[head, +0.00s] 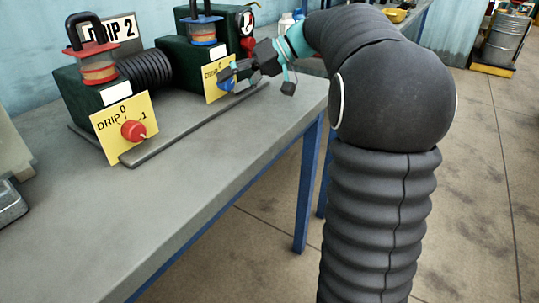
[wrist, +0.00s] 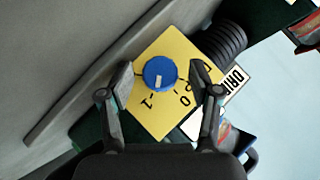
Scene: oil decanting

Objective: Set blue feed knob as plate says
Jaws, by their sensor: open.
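The blue knob (wrist: 160,73) sits on a yellow dial plate (wrist: 165,115) in the wrist view. The dial has marks 0 and 1. The knob's white pointer points down in the picture, between them and nearer 1. My gripper (wrist: 162,78) is open, with one finger on each side of the knob; I cannot tell if they touch it. In the head view my gripper (head: 236,73) is at the right dial plate (head: 215,90) and mostly hides the knob. A white plate (head: 110,33) reads "DRIP 2", its left part covered by a padlock-shaped handle.
A red knob (head: 133,130) sits on the other yellow dial (head: 112,143), marked DRIP, 0, 1. Dark green boxes with a black ribbed hose (head: 150,70) stand on the grey bench (head: 200,190). A gauge (head: 247,22) is behind my gripper. The bench front is clear.

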